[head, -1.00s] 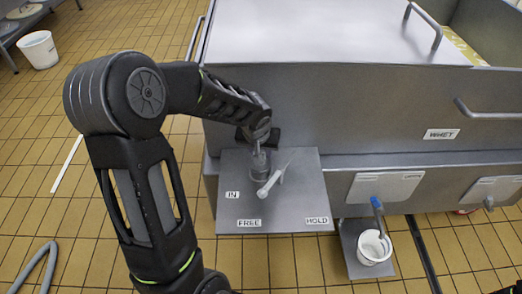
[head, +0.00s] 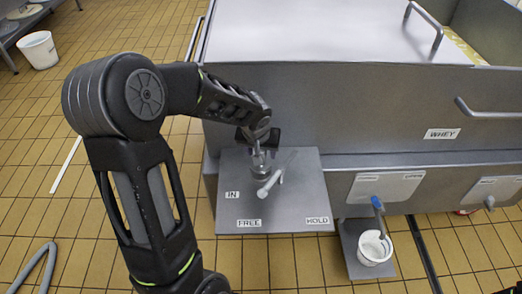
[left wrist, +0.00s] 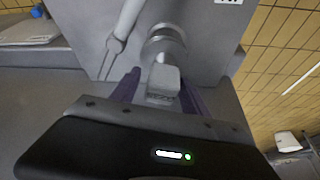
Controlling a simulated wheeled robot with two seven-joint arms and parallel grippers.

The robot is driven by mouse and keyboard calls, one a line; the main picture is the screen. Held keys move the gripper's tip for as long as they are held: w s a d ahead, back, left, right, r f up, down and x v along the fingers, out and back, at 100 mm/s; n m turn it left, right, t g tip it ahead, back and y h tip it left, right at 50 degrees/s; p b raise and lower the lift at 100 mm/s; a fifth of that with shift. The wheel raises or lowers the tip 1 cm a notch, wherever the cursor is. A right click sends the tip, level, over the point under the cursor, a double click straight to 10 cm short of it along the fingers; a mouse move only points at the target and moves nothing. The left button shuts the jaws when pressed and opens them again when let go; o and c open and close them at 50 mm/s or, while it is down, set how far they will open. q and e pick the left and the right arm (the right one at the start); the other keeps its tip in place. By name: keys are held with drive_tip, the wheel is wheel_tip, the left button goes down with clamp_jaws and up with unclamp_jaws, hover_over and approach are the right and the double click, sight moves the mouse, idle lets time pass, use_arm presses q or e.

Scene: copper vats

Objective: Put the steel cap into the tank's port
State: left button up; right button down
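The steel cap's pale block-shaped grip (left wrist: 163,80) shows between my left gripper's purple fingers in the left wrist view. Just beyond it is the round steel port (left wrist: 165,42) on the tank's plate. The cap is lined up with the port; how deep it sits is hidden. My left gripper (head: 261,157) is above the port in the head view, and its fingers (left wrist: 160,88) stand apart around the grip, with a gap visible on one side. A light lever (head: 270,184) lies beside the port, also in the left wrist view (left wrist: 125,25).
The plate (head: 290,208) carries IN, FREE and HOLD labels. The steel tank (head: 340,110) rises behind it. A white bucket (head: 374,250) stands on a shelf at right, under a blue-handled tap (head: 377,204). A hose (head: 38,270) lies on the tiled floor at lower left.

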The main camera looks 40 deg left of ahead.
use_arm(q)
drive_tip(key=shift+o, duration=0.2)
drive_tip(key=p+v, duration=0.1)
drive_tip(key=v, duration=0.6)
drive_tip(key=shift+s+d+r, duration=0.1)
drive_tip(key=shift+s+r, duration=0.05)
drive_tip(key=shift+r, duration=0.2)
idle(0.3)
